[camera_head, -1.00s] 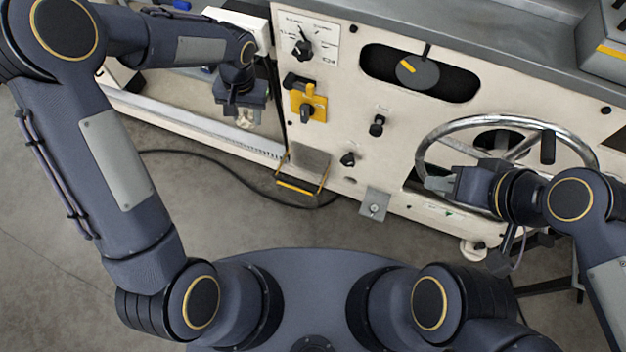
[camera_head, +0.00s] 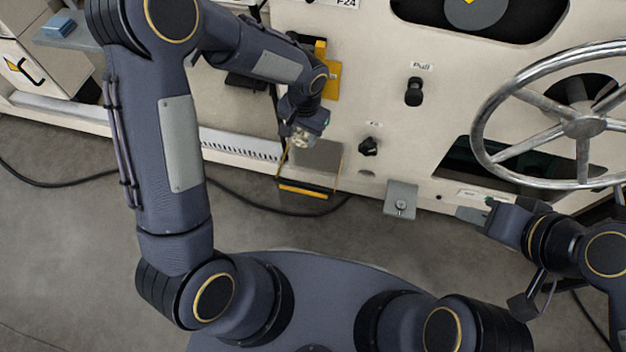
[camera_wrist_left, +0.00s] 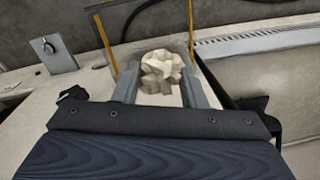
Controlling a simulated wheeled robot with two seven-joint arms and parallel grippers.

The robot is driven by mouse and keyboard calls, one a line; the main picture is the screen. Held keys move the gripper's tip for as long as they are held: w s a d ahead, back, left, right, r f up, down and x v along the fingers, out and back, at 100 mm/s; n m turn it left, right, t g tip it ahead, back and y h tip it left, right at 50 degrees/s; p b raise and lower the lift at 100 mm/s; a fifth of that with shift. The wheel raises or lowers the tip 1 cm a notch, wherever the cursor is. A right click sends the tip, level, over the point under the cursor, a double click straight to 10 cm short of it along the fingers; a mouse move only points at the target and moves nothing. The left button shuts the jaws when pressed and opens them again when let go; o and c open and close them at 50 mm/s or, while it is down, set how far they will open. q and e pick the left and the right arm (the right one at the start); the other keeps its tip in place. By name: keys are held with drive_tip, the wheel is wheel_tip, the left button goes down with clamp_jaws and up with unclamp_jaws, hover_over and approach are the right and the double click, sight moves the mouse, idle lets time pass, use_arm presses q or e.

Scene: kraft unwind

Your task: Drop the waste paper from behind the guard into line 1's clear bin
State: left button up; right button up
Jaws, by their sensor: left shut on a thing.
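My left gripper (camera_head: 304,138) is shut on a crumpled, cream-coloured ball of waste paper (camera_wrist_left: 162,70), which shows between its two fingers in the left wrist view. I cannot tell whether the paper is over the opening. My right gripper (camera_head: 478,212) is near the handwheel, holding nothing visible; its finger gap is unclear.
A large handwheel (camera_head: 583,122) juts out at right. A black cable (camera_head: 240,200) lies on the otherwise clear floor.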

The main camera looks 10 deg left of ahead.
use_arm(q)
drive_tip(key=shift+f+b, duration=2.3)
drive_tip(key=shift+f, duration=0.75)
drive_tip(key=o, duration=1)
drive_tip(key=shift+r, duration=0.15)
drive_tip(key=r+p, duration=0.1)
drive_tip(key=r, duration=0.3)
drive_tip(key=r+p, duration=0.2)
drive_tip(key=r, duration=0.1)
drive_tip(key=shift+d+r+p, duration=0.2)
drive_tip(key=shift+r+p, duration=0.1)
drive_tip(key=shift+r, duration=0.05)
drive_tip(key=shift+s, duration=0.1)
drive_tip(key=s+b, duration=0.1)
drive_tip(key=s, duration=0.7)
drive_tip(key=shift+a, duration=0.15)
